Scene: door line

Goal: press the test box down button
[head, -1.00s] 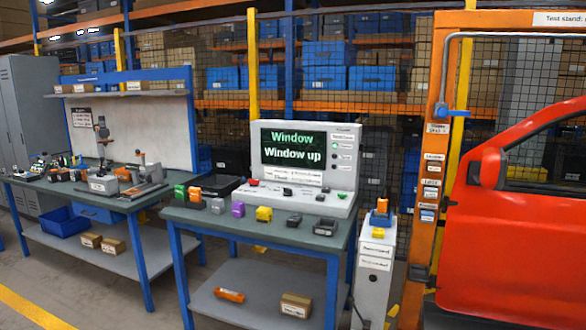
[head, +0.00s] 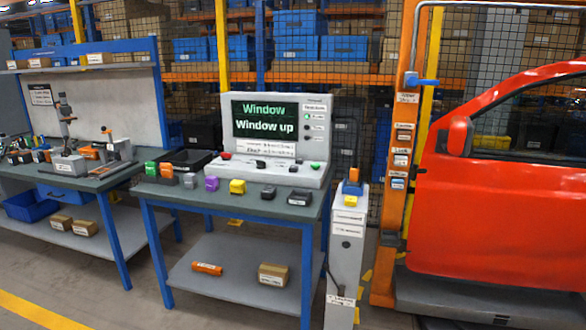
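The test box (head: 277,135) stands at the back of the middle blue-legged table. It is a light grey console with a dark screen (head: 264,118) reading "Window" and "Window up". Its sloping front ledge carries small controls: a red one (head: 225,156) at the left, a black one (head: 260,164) in the middle, a small dark one (head: 293,168) and a green one (head: 315,167) at the right. Labels on the controls are too small to read, so I cannot tell which is the down button. Neither of my grippers is in view.
A grey pedestal (head: 346,250) stands right of the table, before an orange post (head: 394,200) and a red car door (head: 510,190). Floor in front is clear.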

